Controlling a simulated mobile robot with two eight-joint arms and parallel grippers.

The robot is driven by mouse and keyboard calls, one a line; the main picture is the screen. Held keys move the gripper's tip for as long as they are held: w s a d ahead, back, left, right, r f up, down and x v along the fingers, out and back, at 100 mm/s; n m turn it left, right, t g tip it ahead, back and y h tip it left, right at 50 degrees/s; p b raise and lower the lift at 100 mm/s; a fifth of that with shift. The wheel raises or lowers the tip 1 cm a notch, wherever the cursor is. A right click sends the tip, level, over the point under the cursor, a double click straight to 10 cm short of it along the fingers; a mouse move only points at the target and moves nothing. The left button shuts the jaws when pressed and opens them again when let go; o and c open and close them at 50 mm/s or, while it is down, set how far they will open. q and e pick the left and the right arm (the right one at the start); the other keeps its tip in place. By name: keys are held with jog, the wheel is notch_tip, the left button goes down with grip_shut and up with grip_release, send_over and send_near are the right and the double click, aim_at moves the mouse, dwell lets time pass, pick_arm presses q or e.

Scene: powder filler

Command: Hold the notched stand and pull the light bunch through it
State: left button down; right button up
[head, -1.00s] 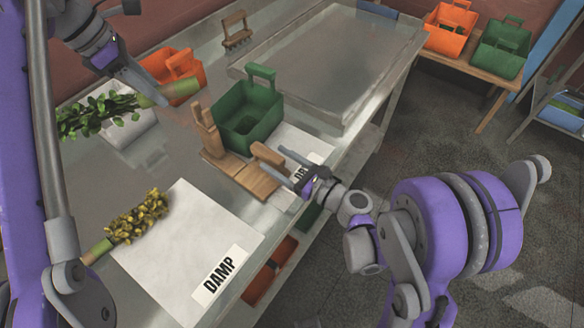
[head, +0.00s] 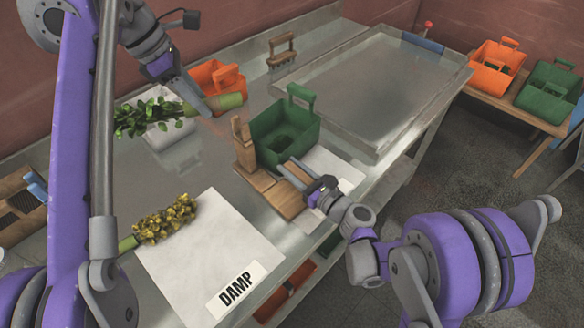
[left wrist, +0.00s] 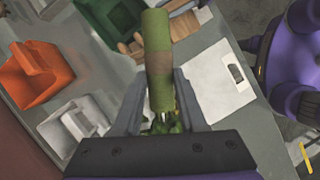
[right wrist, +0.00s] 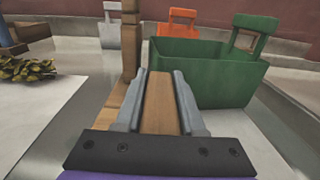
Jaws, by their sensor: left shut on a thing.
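My left gripper (head: 203,104) is shut on the stem of a green leafy bunch (head: 145,118), held above the table left of the stand. Its thick pale-green stem (left wrist: 158,60) crosses between the fingers in the left wrist view. The wooden notched stand (head: 243,145) has a tall upright at its left end and a lower block at its right end. My right gripper (head: 303,180) is at the low block, with its fingers either side of the wooden piece (right wrist: 161,105) in the right wrist view. It looks open, though contact is hard to judge. The notch is not clear.
A green caddy (head: 282,128) stands right behind the stand. An orange caddy (head: 222,75) and white caddy (head: 160,140) are near the held bunch. A metal tray (head: 385,85) lies at the back right.

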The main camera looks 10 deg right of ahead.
grip_shut()
jog(key=o, duration=0.6)
grip_release()
jog(key=shift+o, duration=0.2)
jog(key=v, duration=1.1)
jog(key=shift+s+d, duration=0.25)
jog(key=shift+d, duration=0.05)
jog(key=shift+s, duration=0.2)
